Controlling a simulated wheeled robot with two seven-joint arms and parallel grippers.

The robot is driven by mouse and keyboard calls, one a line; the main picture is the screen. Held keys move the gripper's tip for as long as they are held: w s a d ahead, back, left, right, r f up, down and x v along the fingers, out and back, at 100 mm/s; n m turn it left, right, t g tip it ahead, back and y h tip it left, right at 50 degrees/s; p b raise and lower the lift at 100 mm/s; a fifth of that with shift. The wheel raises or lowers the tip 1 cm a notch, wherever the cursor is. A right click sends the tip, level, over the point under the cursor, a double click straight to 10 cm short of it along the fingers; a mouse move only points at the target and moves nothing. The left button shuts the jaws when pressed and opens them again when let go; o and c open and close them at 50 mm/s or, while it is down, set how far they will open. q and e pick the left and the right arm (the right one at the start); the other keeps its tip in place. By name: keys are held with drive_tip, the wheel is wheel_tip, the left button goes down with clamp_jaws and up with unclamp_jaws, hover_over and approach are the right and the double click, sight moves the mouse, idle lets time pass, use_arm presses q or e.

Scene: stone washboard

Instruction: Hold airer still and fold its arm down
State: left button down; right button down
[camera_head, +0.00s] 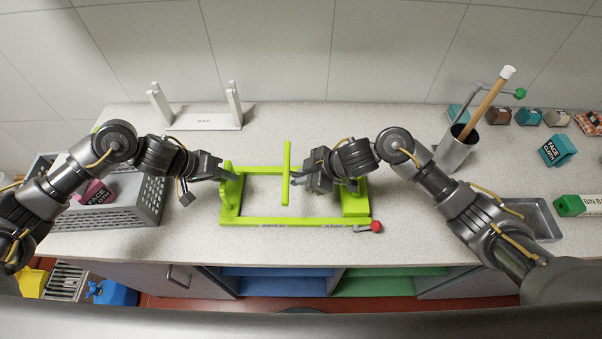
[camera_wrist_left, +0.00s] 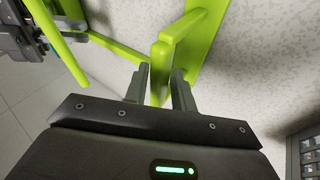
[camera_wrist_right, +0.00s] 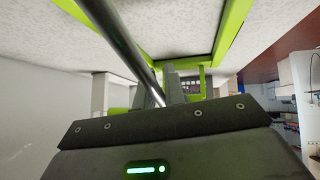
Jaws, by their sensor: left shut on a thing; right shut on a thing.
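The bright green airer (camera_head: 265,221) stands on the worktop, a low frame with a post at its left end and a block at its right. Its arm (camera_head: 287,160) is a green bar rising near the middle. My left gripper (camera_head: 228,174) is shut on the left post, which shows between its fingers in the left wrist view (camera_wrist_left: 158,85). In the right wrist view, a metal rod (camera_wrist_right: 140,60) crosses in front of the fingers. A red knob (camera_head: 376,226) is at the frame's front right.
A white rack (camera_head: 205,121) stands behind at left. A grey crate (camera_head: 125,212) with a pink item is on the left. A metal cup (camera_head: 452,152) holding a wooden stick, a teal box (camera_head: 557,150) and a metal tray (camera_head: 538,219) are on the right.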

use_arm(q)
drive_tip(key=shift+a+f, duration=0.25)
drive_tip(key=shift+a, duration=0.05)
use_arm(e)
drive_tip(key=shift+s+d+f, duration=0.15)
drive_tip(key=shift+d+f, duration=0.1)
drive_tip(key=shift+f, duration=0.25)
drive_tip(key=c, duration=1.8)
unclamp_jaws()
use_arm(q)
drive_tip(key=shift+d, duration=0.15)
use_arm(e)
drive_tip(key=shift+o, duration=1.3)
drive_tip(key=shift+r, duration=0.25)
drive_tip(key=shift+a+r, duration=0.1)
drive_tip(key=shift+r, duration=0.05)
use_arm(q)
drive_tip(key=shift+s+d, duration=0.1)
drive_tip(key=c, duration=1.6)
unclamp_jaws()
drive_tip(key=o, duration=0.5)
drive_tip(key=shift+w+r, duration=0.1)
drive_tip(key=shift+w, duration=0.1)
use_arm(e)
drive_tip(key=v, duration=1.1)
drive_tip(key=shift+d+r, duration=0.15)
drive_tip(key=shift+d, duration=0.2)
